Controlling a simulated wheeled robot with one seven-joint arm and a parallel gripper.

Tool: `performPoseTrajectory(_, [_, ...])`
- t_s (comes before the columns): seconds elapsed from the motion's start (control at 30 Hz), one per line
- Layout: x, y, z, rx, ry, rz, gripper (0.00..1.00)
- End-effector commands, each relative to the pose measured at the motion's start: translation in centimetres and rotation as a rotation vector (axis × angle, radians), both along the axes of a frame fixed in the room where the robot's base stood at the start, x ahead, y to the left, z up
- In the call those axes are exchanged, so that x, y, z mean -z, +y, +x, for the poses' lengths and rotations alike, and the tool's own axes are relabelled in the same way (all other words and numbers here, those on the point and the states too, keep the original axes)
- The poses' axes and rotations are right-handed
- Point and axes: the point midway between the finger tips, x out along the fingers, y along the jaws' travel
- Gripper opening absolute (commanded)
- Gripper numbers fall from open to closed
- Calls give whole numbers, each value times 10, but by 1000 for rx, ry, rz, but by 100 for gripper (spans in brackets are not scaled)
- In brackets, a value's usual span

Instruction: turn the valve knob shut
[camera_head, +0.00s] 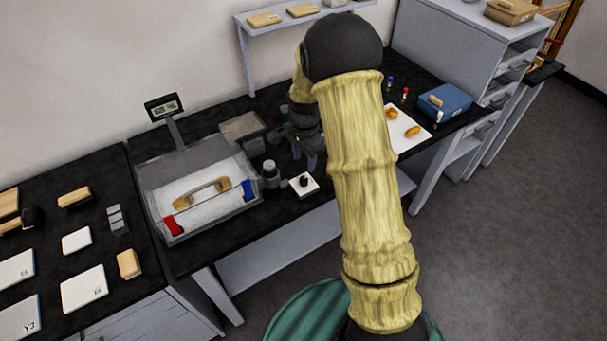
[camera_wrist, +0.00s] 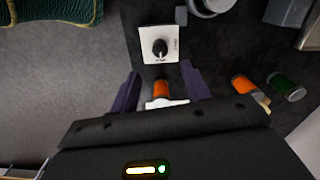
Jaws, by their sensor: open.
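The valve knob (camera_head: 304,181) is a small black knob on a square white plate (camera_head: 295,190) on the black bench, just right of a clear basin. In the wrist view the knob (camera_wrist: 160,48) stands on its white plate (camera_wrist: 148,31), ahead of my fingertips. Small print on the plate is too small to read. My gripper (camera_head: 308,158) is open, with its purple fingers pointing down behind the plate. In the wrist view its fingers (camera_wrist: 160,78) are spread apart, not touching the knob. An orange cylinder with a white part (camera_wrist: 161,89) shows between the fingers.
The basin (camera_head: 160,219) holds a tan curved fragment (camera_head: 201,194) with blue and red blocks near it. Orange (camera_wrist: 242,84) and green (camera_wrist: 279,83) cylinders lie right of my fingers. A blue box (camera_head: 445,101) is farther right.

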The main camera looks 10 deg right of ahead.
Motion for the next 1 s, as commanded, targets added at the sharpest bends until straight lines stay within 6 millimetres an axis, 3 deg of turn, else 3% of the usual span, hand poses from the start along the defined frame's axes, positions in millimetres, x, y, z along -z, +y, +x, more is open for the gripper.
performPoseTrajectory(0.43, [73, 0, 0, 0, 3, 0, 47])
performPoseTrajectory(0.6, [84, 0, 1, -1, 1, 0, 47])
performPoseTrajectory(0.87, [84, 0, 1, 0, 0, 0, 47])
performPoseTrajectory(1.0, [84, 0, 1, 0, 0, 0, 19])
